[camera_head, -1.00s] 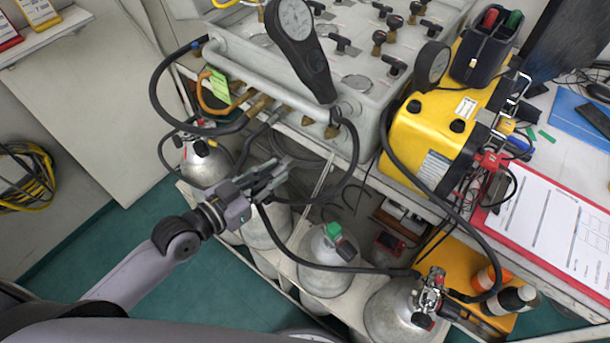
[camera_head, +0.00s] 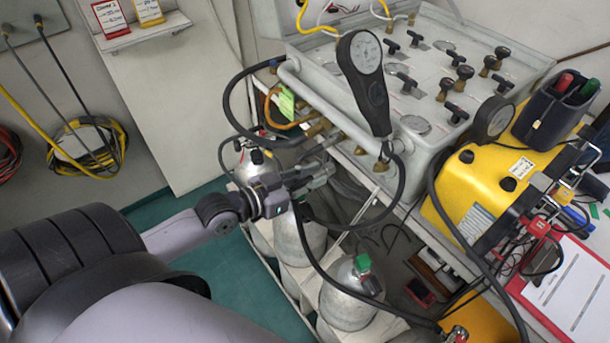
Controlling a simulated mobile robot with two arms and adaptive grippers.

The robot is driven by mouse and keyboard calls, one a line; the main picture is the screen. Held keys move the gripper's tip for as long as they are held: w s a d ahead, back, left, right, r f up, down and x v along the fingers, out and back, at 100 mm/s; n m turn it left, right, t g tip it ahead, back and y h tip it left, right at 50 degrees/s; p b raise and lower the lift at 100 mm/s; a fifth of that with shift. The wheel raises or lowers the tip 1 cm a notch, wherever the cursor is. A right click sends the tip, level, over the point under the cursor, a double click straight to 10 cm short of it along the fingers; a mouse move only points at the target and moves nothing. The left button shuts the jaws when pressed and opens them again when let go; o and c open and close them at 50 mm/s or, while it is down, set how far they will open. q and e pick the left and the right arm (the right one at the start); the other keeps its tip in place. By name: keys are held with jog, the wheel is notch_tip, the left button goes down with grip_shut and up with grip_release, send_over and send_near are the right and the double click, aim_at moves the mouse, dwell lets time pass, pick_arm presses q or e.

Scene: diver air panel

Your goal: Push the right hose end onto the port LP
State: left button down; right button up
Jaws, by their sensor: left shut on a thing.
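My left gripper (camera_head: 318,174) is just below the front edge of the grey air panel (camera_head: 335,100), shut on a black hose end. The fingers hide most of that end, and whether it touches a port cannot be told. A black hose (camera_head: 318,262) runs from beside the gripper down to the lower right. Brass ports (camera_head: 381,165) stick out along the panel's front, above and right of the gripper. No LP label is readable, so I cannot tell which port is LP. My right gripper is not in view.
Grey cylinders (camera_head: 350,300) stand under the panel, close below my gripper. Other hoses loop around the panel's front left. A yellow case (camera_head: 465,205) and a clipboard (camera_head: 570,290) lie right. A hand-held gauge (camera_head: 362,75) rises over the panel. The green floor at left is clear.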

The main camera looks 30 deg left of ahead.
aim_at(332, 164)
pick_arm(q)
jog(key=shift+r+b+x, duration=0.15)
jog(key=shift+r+x, duration=0.05)
jog(key=shift+x, duration=0.7)
jog(key=shift+r+b+x, duration=0.1)
jog(key=shift+r+x, duration=0.05)
jog(key=shift+x, duration=0.7)
jog(key=shift+r+b+x, duration=0.15)
jog(key=shift+r+x, duration=0.05)
jog(key=shift+x, duration=0.7)
jog(key=shift+r+p, duration=0.1)
jog(key=shift+p, duration=0.2)
jog(key=shift+r+x, duration=0.25)
jog(key=shift+x, duration=0.95)
jog(key=shift+w+r, duration=0.2)
jog(key=shift+r, duration=0.05)
jog(key=c, duration=1.9)
grip_release()
jog(key=shift+c, duration=0.2)
jog(key=o, duration=0.4)
jog(key=shift+w+d+f, duration=0.2)
jog(key=shift+w+f, duration=0.05)
jog(key=shift+w, duration=0.05)
jog(key=shift+o, duration=0.6)
jog(key=shift+s+a, duration=0.15)
jog(key=shift+s, duration=0.05)
